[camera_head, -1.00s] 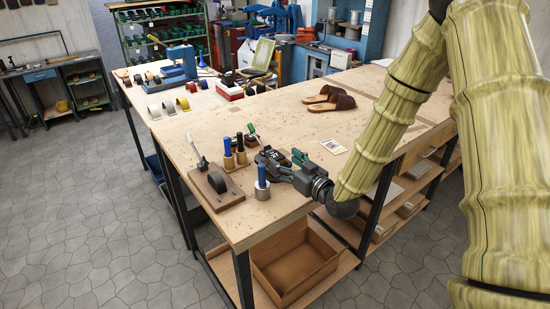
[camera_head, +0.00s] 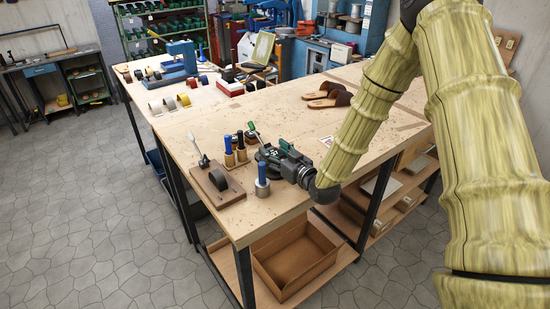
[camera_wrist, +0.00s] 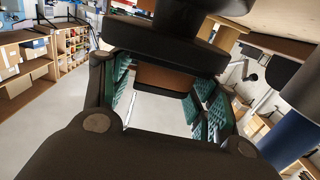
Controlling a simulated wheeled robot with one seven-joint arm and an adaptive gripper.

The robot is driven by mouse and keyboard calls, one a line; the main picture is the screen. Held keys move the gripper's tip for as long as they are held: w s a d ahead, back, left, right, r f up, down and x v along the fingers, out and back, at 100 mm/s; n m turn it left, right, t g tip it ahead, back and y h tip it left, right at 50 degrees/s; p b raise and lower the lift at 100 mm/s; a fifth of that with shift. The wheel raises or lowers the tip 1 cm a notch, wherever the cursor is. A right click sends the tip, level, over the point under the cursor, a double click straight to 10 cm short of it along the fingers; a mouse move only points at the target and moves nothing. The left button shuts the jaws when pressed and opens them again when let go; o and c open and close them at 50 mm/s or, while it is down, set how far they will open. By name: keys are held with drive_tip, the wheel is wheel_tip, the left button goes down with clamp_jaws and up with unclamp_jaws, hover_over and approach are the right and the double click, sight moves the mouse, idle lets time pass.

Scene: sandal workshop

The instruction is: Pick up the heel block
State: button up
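My gripper (camera_head: 267,153) is low over the near end of the workbench, beside the blue-handled tools. In the wrist view its green-padded fingers (camera_wrist: 165,92) stand wide apart. A brown block with a dark lower edge (camera_wrist: 164,77) shows between the fingertips in that view; it looks like the heel block, but I cannot be sure. I cannot tell whether the pads touch it. In the head view my gripper hides that spot.
A wooden board with a dark rounded piece (camera_head: 218,181) and a blue-handled tool in a metal cup (camera_head: 262,180) stand close by. Blue and black handles (camera_head: 234,150) are just behind. Sandals (camera_head: 328,96) lie farther back. The bench middle (camera_head: 270,110) is clear.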

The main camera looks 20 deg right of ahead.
drive_tip(key=c, duration=0.7)
